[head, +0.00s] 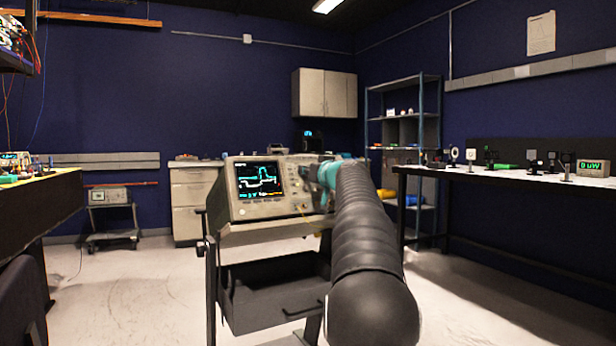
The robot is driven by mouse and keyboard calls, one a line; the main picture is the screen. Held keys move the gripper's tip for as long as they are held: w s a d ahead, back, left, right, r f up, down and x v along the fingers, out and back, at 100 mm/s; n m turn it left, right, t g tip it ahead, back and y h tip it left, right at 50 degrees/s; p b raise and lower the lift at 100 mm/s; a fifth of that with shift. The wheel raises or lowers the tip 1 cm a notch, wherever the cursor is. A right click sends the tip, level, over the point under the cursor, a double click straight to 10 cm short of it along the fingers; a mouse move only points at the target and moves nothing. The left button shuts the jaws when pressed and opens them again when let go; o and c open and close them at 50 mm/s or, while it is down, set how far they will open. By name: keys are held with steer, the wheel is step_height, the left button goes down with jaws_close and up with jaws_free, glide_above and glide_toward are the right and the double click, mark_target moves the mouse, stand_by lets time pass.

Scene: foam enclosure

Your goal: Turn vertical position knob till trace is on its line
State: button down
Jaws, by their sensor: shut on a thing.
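The oscilloscope (240,210) stands on a cart in the middle of the head view, its screen (258,179) lit at the left of its front. The screen shows a stepped cyan trace with a raised pulse right of centre. The picture is too small to tell the trace's reference line from the other marks. My gripper (312,173) is at the right part of the control panel, shut on a knob there. The arm and gripper hide that knob, so its marking cannot be read. Other small knobs show between screen and gripper.
The cart (270,288) has a dark open drawer or bin below the oscilloscope. A long bench (520,178) with small optics runs along the right, and a dark bench (40,205) stands at the left. Pale floor is clear on both sides of the cart.

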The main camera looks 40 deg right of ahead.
steer(key=m+h+p, duration=0.1)
steer(key=m, duration=0.3)
steer(key=m+g+h+p, duration=0.1)
steer(key=m, duration=0.1)
steer(key=shift+a+r+h+p, duration=0.2)
steer(key=shift+r+h+p, duration=0.1)
steer(key=shift+r, duration=0.1)
steer(key=m+g+h+p, duration=0.1)
steer(key=m+p, duration=0.2)
steer(key=shift+p, duration=0.3)
steer(key=shift+m+g+p, duration=0.3)
steer(key=shift+m+p, duration=0.15)
steer(key=shift+m, duration=0.05)
steer(key=shift+f+m+h, duration=0.2)
steer(key=shift+m+h, duration=0.1)
steer(key=shift+h, duration=0.1)
steer(key=c, duration=1.2)
jaws_free()
steer(key=shift+o, duration=0.2)
steer(key=shift+a, duration=0.15)
steer(key=v, duration=1.1)
steer(key=shift+s, duration=0.4)
